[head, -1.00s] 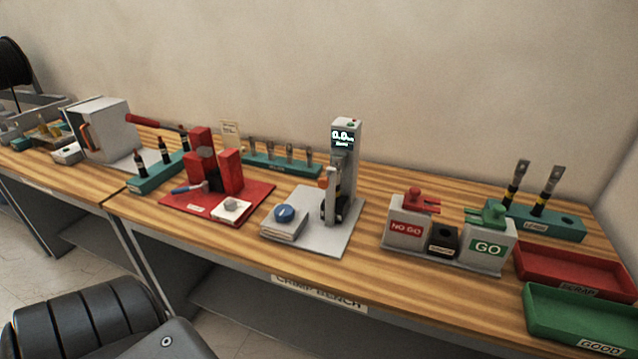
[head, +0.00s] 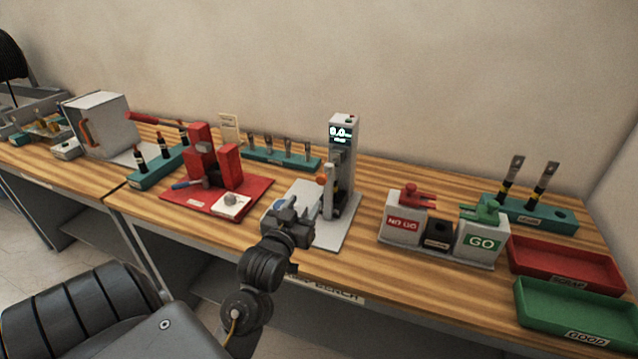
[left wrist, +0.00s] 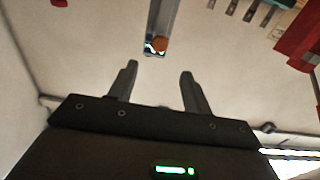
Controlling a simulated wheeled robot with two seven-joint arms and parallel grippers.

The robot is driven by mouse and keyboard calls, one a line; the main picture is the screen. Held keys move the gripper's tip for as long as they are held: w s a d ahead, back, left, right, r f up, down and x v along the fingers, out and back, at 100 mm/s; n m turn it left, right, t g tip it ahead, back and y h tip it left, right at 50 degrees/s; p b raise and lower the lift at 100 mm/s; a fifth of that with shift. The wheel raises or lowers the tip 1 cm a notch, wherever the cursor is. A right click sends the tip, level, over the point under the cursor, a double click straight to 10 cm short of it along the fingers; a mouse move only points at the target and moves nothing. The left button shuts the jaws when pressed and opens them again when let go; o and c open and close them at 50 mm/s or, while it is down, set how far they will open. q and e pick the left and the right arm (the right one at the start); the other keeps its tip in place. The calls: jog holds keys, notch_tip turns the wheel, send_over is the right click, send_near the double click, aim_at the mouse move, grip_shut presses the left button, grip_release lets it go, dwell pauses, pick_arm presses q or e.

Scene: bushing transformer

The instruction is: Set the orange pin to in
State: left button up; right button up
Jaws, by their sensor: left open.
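In the left wrist view the orange pin (left wrist: 160,44) shows beyond the fingertips, on the end of the grey column. My left gripper (head: 298,207) is in front and to the left of the tester, over its base plate, and hides much of the blue-buttoned box. In the left wrist view the left gripper (left wrist: 159,70) is open, with nothing between its fingers. My right gripper is not in view.
The red fixture (head: 230,168) stands to the left. The NO GO and GO gauge block (head: 396,228) stands to the right, beside red (head: 565,268) and green (head: 570,312) trays. A teal rack (head: 270,160) is behind. Wood between tester and gauges is clear.

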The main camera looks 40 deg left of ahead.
aim_at(321, 181)
pick_arm(q)
jog(key=p+x, duration=0.3)
jog(key=x, duration=0.6)
jog(key=shift+w+a, duration=0.1)
jog(key=shift+w, duration=0.2)
jog(key=shift+w+a, duration=0.15)
jog(key=shift+w, duration=0.4)
